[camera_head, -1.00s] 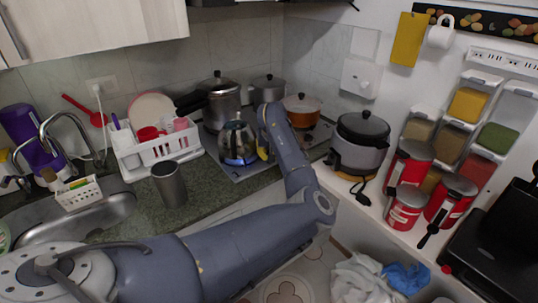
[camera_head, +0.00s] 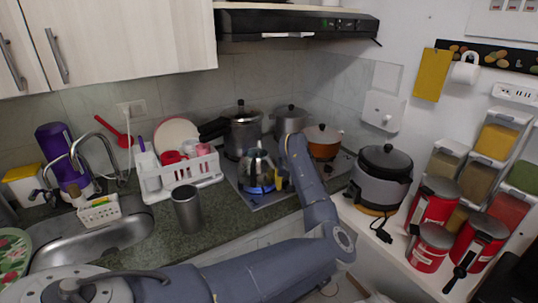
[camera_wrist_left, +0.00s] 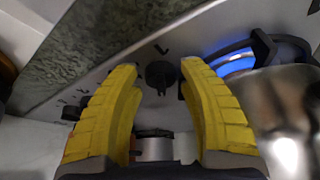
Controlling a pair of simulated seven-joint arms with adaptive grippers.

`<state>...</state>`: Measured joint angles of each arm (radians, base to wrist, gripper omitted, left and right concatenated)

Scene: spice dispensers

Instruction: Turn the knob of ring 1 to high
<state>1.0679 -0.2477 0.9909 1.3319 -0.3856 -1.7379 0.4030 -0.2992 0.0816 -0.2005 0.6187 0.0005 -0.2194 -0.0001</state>
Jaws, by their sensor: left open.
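In the left wrist view my left gripper (camera_wrist_left: 160,70) is open, with its two yellow fingers apart. A black stove knob (camera_wrist_left: 161,77) shows between the fingertips, and I cannot tell whether they touch it. Another dark knob (camera_wrist_left: 71,112) is at the left, partly behind the left finger. In the head view the gripper is mostly hidden behind my arm; a yellow finger (camera_head: 279,181) shows at the front of the stove (camera_head: 246,200). A glass kettle (camera_head: 257,168) stands left of it, with a blue glow at its base. The blue-lit ring (camera_wrist_left: 232,61) also shows in the wrist view.
Pots (camera_head: 242,128) and an orange pan (camera_head: 323,142) stand at the back of the stove. A grey tumbler (camera_head: 187,209) and a white dish rack (camera_head: 180,175) are to the left. A rice cooker (camera_head: 380,178) and red canisters (camera_head: 432,205) are right of my arm.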

